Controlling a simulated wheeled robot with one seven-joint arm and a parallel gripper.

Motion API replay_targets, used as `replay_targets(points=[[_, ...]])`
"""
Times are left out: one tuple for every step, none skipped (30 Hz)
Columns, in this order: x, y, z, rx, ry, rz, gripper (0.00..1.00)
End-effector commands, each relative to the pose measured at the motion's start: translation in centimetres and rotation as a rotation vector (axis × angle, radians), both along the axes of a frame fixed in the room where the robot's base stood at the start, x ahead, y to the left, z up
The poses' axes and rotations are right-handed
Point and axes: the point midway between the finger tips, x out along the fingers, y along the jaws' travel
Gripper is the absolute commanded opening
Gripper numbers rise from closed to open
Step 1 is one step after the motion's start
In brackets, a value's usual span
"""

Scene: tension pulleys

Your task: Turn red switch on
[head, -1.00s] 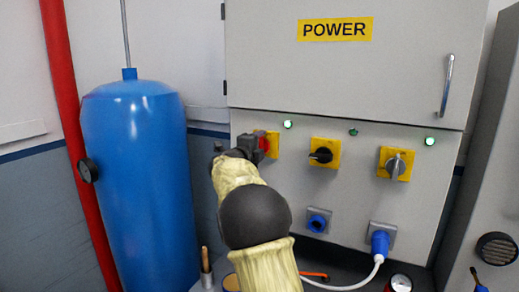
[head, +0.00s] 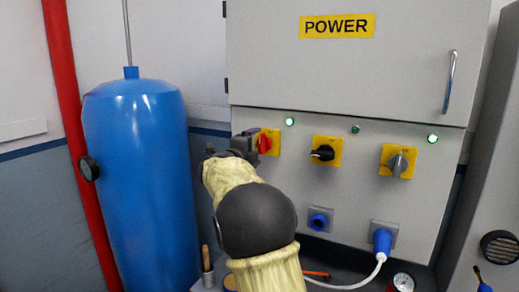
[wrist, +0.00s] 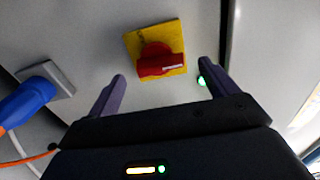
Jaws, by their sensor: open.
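The red switch (head: 264,144) is a red knob on a yellow square plate (head: 275,134), at the left of the grey power cabinet front. A green light (head: 290,121) glows above and to its right. In the wrist view the red knob (wrist: 160,62) sits ahead of my gripper (wrist: 160,85), between the lines of its two fingers, with a gap left. The gripper is open and empty. In the head view my gripper (head: 245,143) is just left of the knob and partly covers the plate.
A black switch (head: 322,153) and a grey switch (head: 398,164) sit to the right on yellow plates. A blue socket (head: 318,221) and a blue plug (head: 382,241) with a white cable are below. A blue tank (head: 140,190) stands left.

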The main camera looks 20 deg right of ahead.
Motion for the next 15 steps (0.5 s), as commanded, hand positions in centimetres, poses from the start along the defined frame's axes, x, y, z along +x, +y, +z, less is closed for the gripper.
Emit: replay_targets(points=[[-0.7, 0.9, -0.2, 0.001, -0.001, 0.003, 0.85], [-1.1, 1.4, -0.2, 0.001, -0.001, 0.004, 0.85], [-1.5, 2.0, -0.2, 0.001, -0.002, 0.003, 0.85], [-1.9, 2.5, -0.2, 0.001, 0.0, 0.004, 0.85], [-2.3, 3.0, -0.2, 0.001, 0.0, 0.003, 0.85], [-2.8, 3.7, -0.2, 0.002, -0.001, 0.004, 0.85], [-3.1, 4.1, -0.2, 0.001, 0.0, 0.004, 0.85], [-3.5, 4.6, -0.2, 0.001, 0.0, 0.003, 0.85], [-4.0, 5.2, -0.2, 0.001, 0.0, 0.004, 0.85], [-4.4, 5.7, -0.2, 0.001, 0.0, 0.003, 0.85], [-4.8, 6.1, -0.2, 0.001, 0.0, 0.003, 0.85], [-5.2, 6.8, -0.2, 0.001, 0.0, 0.004, 0.85], [-5.6, 7.3, -0.2, 0.001, 0.0, 0.004, 0.85], [-5.9, 7.7, -0.2, 0.001, 0.0, 0.004, 0.85], [-6.4, 8.2, -0.2, 0.001, -0.001, 0.003, 0.85]])
